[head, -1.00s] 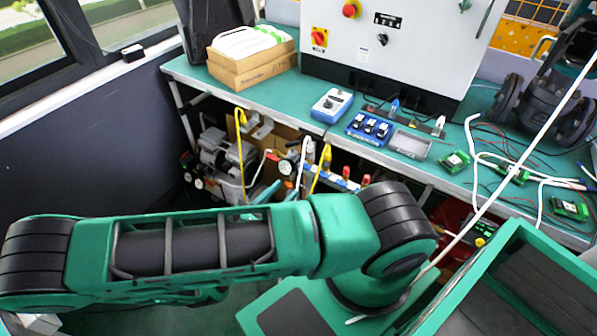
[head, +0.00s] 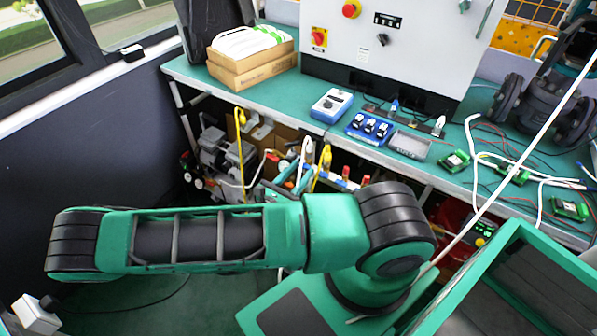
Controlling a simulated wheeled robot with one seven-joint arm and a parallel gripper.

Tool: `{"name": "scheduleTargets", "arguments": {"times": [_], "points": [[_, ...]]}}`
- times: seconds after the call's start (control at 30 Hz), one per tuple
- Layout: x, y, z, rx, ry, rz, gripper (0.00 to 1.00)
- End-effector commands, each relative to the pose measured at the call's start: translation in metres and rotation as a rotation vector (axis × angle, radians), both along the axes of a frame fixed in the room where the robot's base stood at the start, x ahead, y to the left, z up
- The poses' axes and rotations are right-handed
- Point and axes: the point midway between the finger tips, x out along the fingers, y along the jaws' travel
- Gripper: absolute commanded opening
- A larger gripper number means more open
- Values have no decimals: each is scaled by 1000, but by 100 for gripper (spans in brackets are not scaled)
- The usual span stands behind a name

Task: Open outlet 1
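Under the bench, a manifold (head: 342,181) carries several outlet valves with red caps (head: 346,172). Yellow and white hoses rise from its left part. The lower part is hidden behind my arm, and I cannot read which outlet is number 1. Teal parts that seem to be the end of my arm, with my gripper (head: 290,178), show just above my large arm link, at the left end of the manifold. They are small and partly covered, so I cannot tell whether the fingers are open or touch a valve.
A grey compressor or pump (head: 222,155) with gauges stands under the bench at left. The green bench top (head: 205,80) holds a control cabinet (head: 400,45), a blue box (head: 332,104) and wired boards. A white box (head: 37,314) is at lower left.

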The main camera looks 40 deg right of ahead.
Motion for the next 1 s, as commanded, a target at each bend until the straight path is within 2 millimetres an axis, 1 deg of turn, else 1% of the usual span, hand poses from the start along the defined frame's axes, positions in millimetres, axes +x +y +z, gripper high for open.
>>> {"name": "scheduleTargets", "arguments": {"times": [0.3,0.33,0.43,0.47,0.5,0.53,0.77,1.0], "points": [[1,-3,0,0,0,0,39],[1,-3,0,0,0,0,34],[1,-3,0,0,-1,0,10],[1,-3,0,0,-1,0,9],[1,-2,0,0,-1,1,9],[1,-7,0,-1,0,-2,9],[2,-4,0,9,-24,-1,9],[3,-3,0,49,-134,2,9]]}}
